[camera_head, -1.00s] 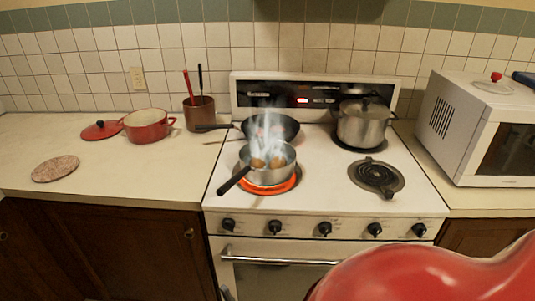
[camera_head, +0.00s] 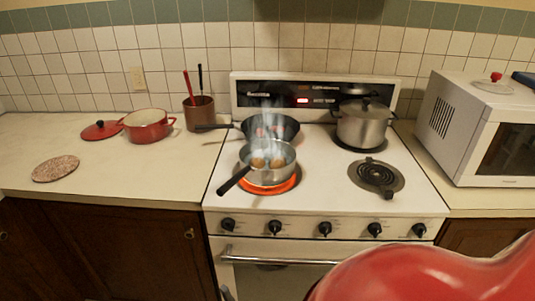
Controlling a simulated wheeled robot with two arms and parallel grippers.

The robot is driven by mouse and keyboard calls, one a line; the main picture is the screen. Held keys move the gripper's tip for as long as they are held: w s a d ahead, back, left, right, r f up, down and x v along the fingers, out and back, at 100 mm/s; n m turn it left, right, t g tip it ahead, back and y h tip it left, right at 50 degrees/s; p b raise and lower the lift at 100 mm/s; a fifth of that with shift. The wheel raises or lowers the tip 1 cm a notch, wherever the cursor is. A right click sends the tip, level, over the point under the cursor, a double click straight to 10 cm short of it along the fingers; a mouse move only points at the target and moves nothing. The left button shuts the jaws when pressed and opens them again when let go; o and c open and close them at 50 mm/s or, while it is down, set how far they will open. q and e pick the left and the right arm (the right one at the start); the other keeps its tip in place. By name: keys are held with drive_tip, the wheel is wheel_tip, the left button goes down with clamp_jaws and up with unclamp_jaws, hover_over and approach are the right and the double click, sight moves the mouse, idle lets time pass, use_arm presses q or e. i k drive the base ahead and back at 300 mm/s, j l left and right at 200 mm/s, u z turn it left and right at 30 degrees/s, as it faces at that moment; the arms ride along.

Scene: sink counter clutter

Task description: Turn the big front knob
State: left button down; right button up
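A white stove (camera_head: 326,172) has a row of several black knobs along its front panel. They include a far left knob (camera_head: 228,224), a second knob (camera_head: 275,227), a middle knob (camera_head: 325,229), a fourth knob (camera_head: 375,230) and a far right knob (camera_head: 419,230). They look alike in size, so I cannot tell which is the big one. A steaming saucepan (camera_head: 267,174) with brown round items sits on the glowing front left burner (camera_head: 290,187). Neither of my grippers is in view. A red, glossy part of my own arm covers the lower right corner.
The saucepan handle (camera_head: 233,180) juts over the stove's front left. A dark frying pan (camera_head: 285,127) and a lidded pot (camera_head: 363,125) stand on the back burners. A microwave (camera_head: 480,130) stands right; a red pot (camera_head: 146,127) left.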

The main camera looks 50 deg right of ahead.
sight(228, 224)
drive_tip(key=z, duration=1.4)
